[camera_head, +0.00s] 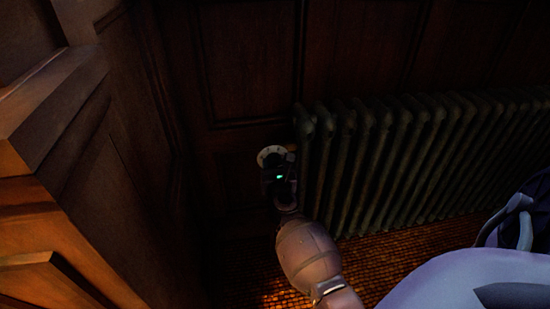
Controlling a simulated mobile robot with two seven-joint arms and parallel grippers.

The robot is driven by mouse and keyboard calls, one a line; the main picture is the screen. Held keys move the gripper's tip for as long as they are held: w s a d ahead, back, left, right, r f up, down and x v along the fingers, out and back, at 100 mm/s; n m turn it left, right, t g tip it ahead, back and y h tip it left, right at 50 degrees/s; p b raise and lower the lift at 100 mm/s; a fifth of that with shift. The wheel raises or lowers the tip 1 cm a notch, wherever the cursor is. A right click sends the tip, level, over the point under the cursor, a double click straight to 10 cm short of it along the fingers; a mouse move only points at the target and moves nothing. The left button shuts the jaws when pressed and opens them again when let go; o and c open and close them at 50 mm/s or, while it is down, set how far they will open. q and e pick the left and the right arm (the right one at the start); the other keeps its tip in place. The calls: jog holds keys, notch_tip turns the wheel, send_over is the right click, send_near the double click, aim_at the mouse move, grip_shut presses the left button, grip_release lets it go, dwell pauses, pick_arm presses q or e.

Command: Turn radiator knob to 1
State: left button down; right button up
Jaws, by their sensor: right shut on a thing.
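The radiator knob (268,151) shows as a pale round dial at the left end of the dark radiator (375,165). My right gripper (275,168) is at the knob, shut on it, with a small green light showing on its dark body. My right arm reaches up to it from below. The gripper hides the lower part of the knob. The fingertips are dark and hard to make out, and I cannot read any number on the dial. My left gripper is not in view.
Dark wood panelling (245,65) stands behind the knob and radiator. A wooden panelled structure (55,160) fills the left side. The woven-looking brown floor (400,250) shows below the radiator. The light is dim.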

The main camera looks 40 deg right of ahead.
jog(key=o, duration=0.9)
